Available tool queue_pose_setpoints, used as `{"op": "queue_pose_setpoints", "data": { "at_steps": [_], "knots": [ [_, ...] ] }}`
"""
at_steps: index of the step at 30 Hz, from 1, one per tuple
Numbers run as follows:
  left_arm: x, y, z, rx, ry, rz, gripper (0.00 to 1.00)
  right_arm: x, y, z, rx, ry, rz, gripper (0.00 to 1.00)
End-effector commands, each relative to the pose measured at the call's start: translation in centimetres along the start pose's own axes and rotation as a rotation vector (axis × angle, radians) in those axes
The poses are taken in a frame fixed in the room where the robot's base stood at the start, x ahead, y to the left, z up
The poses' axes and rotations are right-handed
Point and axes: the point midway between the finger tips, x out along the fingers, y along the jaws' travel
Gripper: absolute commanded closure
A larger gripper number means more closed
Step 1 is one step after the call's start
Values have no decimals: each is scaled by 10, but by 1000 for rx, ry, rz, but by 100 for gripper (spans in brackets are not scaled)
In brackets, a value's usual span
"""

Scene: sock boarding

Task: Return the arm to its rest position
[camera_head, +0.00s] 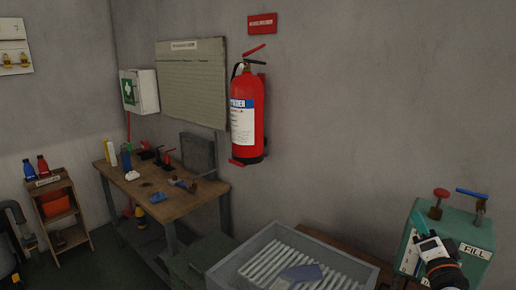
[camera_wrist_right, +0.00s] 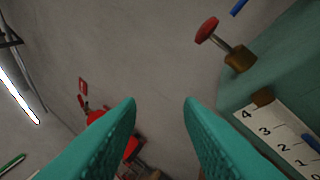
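My right gripper shows in the right wrist view (camera_wrist_right: 160,101) as two teal fingers, spread apart with nothing between them. In the head view my right wrist (camera_head: 445,272), dark with a copper ring, is at the lower right, in front of the green machine (camera_head: 478,236) marked FILL. The fingers are hard to make out against the green there. In the wrist view the machine's green body (camera_wrist_right: 290,70) and number scale (camera_wrist_right: 275,130) lie to the right of the fingers, apart from them. I cannot make out my left gripper.
A grey tray (camera_head: 228,272) with white slats and a blue-grey piece (camera_head: 301,273) stands at the bottom centre. A red knob (camera_head: 436,203) and blue lever (camera_head: 472,193) top the machine. A wooden workbench (camera_head: 178,206) and fire extinguisher (camera_head: 246,118) are farther back.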

Motion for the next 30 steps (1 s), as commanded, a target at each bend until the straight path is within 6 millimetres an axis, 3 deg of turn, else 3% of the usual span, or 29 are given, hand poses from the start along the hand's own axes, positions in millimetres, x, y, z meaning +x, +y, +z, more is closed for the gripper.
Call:
{"op": "queue_pose_setpoints", "data": {
  "at_steps": [1,6,9,12,15,21,30],
  "knots": [
    [0,0,0,0,0,0,49,-20,-10,-36,-93,118,-48,67],
    [0,0,0,0,0,0,49,-102,-40,-133,-382,497,-183,67],
    [0,0,0,0,0,0,49,-162,-56,-175,-531,717,-247,67],
    [0,0,0,0,0,0,49,-218,-67,-200,-645,898,-293,67],
    [0,0,0,0,-1,0,49,-262,-73,-213,-725,1037,-324,67],
    [0,0,1,-1,-1,0,49,-331,-78,-223,-831,1250,-364,67],
    [0,-1,1,-1,-1,-1,49,-408,-78,-223,-930,1495,-400,67]
  ]
}}
